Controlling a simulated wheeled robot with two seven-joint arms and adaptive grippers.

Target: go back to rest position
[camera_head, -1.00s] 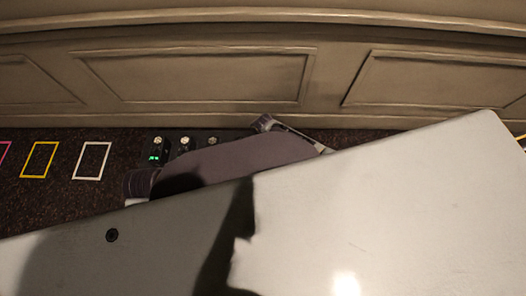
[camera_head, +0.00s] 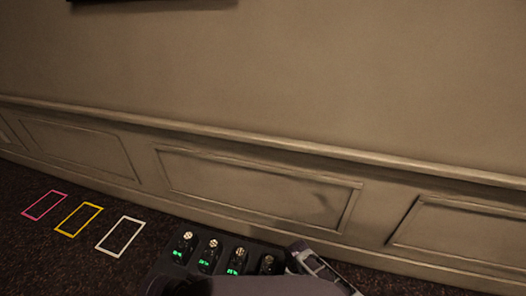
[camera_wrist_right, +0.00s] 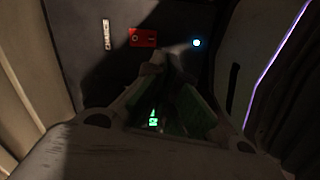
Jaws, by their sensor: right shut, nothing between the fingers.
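My right gripper (camera_wrist_right: 160,72) is shut and empty in the right wrist view, its two fingers meeting at the tips. Past it is a dark surface with a small red rectangle (camera_wrist_right: 143,37), a pale slotted strip (camera_wrist_right: 107,34) and a bright bluish light (camera_wrist_right: 196,43). A green lit readout (camera_wrist_right: 153,117) shows between the fingers. In the head view, part of my arm crosses the bottom edge. My left gripper is not in view.
A black box (camera_head: 216,257) with several knobs and green readouts is partly hidden by my arm. Pink (camera_head: 44,205), yellow (camera_head: 79,219) and white (camera_head: 120,236) outlines mark clear dark surface to its left. A panelled wall (camera_head: 260,190) stands behind.

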